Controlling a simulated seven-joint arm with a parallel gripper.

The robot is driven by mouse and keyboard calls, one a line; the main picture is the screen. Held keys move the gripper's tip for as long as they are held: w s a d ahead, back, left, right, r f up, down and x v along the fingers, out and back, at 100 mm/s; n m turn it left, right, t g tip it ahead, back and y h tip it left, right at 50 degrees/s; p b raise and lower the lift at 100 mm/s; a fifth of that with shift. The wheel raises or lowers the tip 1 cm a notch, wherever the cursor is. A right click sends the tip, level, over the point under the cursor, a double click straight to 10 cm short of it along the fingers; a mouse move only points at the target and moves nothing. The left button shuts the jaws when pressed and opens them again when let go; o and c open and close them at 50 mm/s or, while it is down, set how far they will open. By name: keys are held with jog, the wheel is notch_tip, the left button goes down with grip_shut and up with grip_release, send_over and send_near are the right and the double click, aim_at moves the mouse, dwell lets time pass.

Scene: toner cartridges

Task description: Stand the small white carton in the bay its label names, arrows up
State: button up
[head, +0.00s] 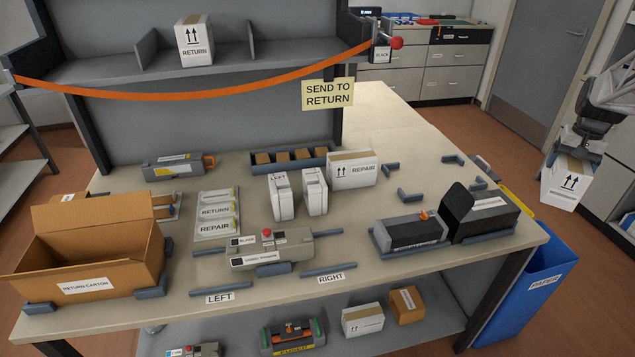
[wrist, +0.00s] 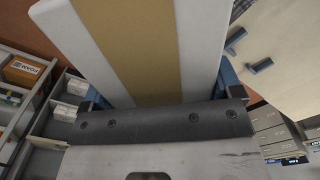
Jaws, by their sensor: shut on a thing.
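My gripper (head: 578,150) is at the far right in the head view, beyond the table's edge, shut on a white carton (head: 564,188). The carton hangs slightly tilted with its printed arrows pointing up; its word is too small to read. In the wrist view the carton (wrist: 203,45) shows a tan tape strip between my blue fingers. A shelf (head: 110,72) with upright dividers holds a white RETURN carton (head: 194,50), arrows up. A yellow sign (head: 328,94) reads SEND TO RETURN.
An orange strap (head: 190,95) sags across the shelf front to a red knob (head: 397,43). The table (head: 365,275) carries an open brown RETURN CARTON box (head: 95,280), white packs (head: 281,200) and dark cartridge units (head: 410,232). A blue PAPER bin (head: 540,285) stands below my gripper.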

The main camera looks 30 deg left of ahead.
jog(key=s+a+m, duration=0.3)
jog(key=s+a, duration=0.2)
jog(key=a, duration=1.2)
jog(key=s+a+m, duration=0.3)
jog(key=s+a, duration=0.2)
jog(key=a, duration=1.3)
jog(key=s+a+m, duration=0.3)
jog(key=s+a, duration=0.3)
jog(key=a, duration=1.2)
jog(key=shift+a+r, duration=0.2)
jog(key=shift+a, duration=0.05)
notch_tip(320, 180, down, 14)
jog(key=shift+r, duration=0.25)
jog(key=shift+f, duration=0.1)
jog(key=shift+f, duration=2.15)
jog(key=shift+f, duration=0.1)
